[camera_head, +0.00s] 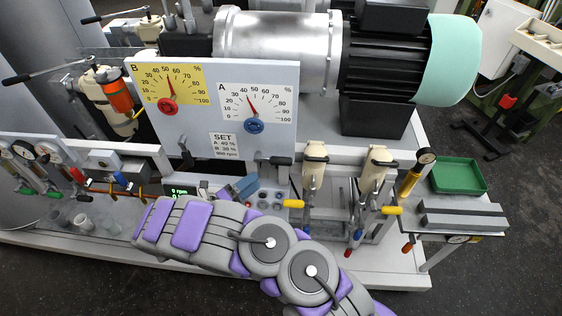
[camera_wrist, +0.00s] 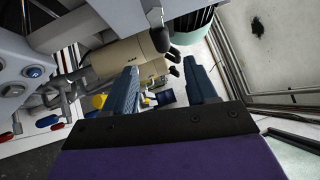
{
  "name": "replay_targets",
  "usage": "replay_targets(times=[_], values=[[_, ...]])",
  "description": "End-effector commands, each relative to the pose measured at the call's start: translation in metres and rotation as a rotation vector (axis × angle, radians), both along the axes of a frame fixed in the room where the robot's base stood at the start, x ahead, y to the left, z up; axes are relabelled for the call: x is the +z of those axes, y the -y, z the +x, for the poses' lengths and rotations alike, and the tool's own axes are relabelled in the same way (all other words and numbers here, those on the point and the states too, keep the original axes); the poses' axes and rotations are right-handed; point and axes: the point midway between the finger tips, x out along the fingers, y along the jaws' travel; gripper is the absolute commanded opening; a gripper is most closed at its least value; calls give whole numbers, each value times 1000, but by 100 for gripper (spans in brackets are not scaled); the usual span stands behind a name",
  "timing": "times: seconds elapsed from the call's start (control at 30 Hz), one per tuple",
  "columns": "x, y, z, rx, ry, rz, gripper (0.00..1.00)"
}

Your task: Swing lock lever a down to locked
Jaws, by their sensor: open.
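Two beige valve bodies stand side by side at the front right of the panel in the head view, a left one (camera_head: 316,151) and a right one (camera_head: 378,163). Black-tipped parts stick out near them, one black grip (camera_head: 281,161) left of the left body; no label shows which is lock lever a. My gripper (camera_head: 245,186) is low and left of the left body, partly hidden by my arm. In the wrist view my gripper (camera_wrist: 162,80) is open, with blue fingers apart and nothing clearly held. A beige body with a black end (camera_wrist: 125,52) lies beyond the left finger.
A dial board (camera_head: 212,105) stands behind my gripper. A green tray (camera_head: 459,176) and a grey metal block (camera_head: 460,215) sit at the right.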

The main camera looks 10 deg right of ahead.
Motion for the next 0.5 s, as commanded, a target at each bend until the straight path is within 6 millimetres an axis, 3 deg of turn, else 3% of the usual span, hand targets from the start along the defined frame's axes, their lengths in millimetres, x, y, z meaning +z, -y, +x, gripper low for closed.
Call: replay_targets(times=[0.5], values=[[14,88,43,-5,2,-3,57]])
